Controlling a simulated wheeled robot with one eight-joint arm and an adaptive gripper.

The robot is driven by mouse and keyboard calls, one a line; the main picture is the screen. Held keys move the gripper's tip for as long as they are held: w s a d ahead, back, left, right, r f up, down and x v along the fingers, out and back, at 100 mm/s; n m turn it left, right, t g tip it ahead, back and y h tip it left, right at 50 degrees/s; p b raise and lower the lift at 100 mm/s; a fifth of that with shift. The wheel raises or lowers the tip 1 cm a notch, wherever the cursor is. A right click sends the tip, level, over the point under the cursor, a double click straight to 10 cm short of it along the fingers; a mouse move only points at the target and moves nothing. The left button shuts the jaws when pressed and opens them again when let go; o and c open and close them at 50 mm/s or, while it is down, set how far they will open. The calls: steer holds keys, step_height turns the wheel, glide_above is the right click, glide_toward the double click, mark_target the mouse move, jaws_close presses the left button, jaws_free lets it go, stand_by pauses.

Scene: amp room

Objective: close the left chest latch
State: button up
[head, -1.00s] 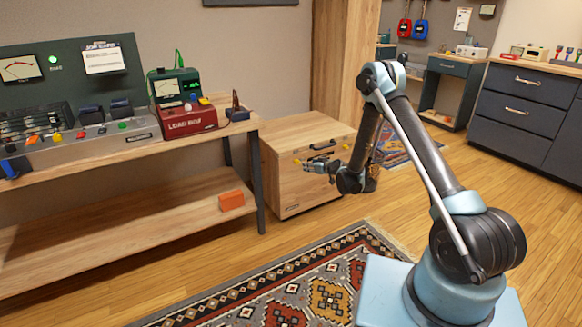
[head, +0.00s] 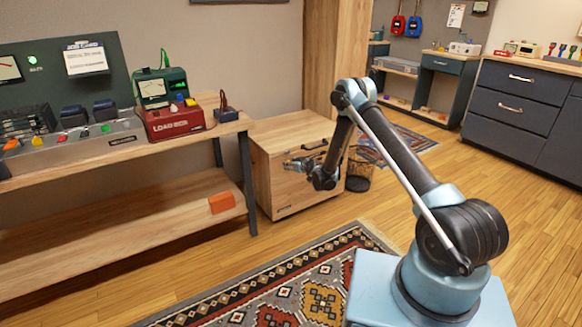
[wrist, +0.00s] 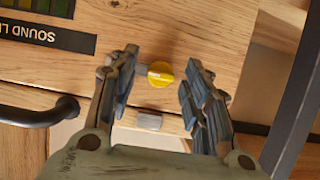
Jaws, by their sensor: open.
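The wooden chest (head: 300,185) stands on the floor right of the workbench. My gripper (head: 290,164) is at the upper left of its front face in the head view and hides the left latch there. In the wrist view a round yellow latch knob (wrist: 160,74) shows between the tips of my open gripper (wrist: 158,82), with a finger on each side. A small grey catch plate (wrist: 149,121) sits beyond a seam from the knob.
A black chest handle (wrist: 40,114) lies left of my gripper in the wrist view. The workbench (head: 125,150) and its dark leg (head: 248,172) stand close left of the chest. A wire bin (head: 359,172) is at its right. A patterned rug lies in front.

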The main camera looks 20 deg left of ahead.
steer(key=shift+a, duration=0.1)
jaws_close()
steer(key=shift+s, duration=0.1)
steer(key=shift+s+a+f+n+t+h, duration=0.15)
steer(key=shift+n+t+h, duration=0.2)
steer(key=shift+n+t, duration=1.4)
steer(key=shift+s+a+f+n+t+h, duration=0.1)
steer(key=shift+n+t+h, duration=0.45)
steer(key=shift+n, duration=2.15)
steer(key=shift+s+a+f+n+t+h, duration=0.1)
steer(key=shift+s+f+n+t+h, duration=0.1)
steer(key=shift+n+t, duration=1.6)
steer(key=shift+n+g, duration=0.5)
steer(key=shift+n, duration=0.05)
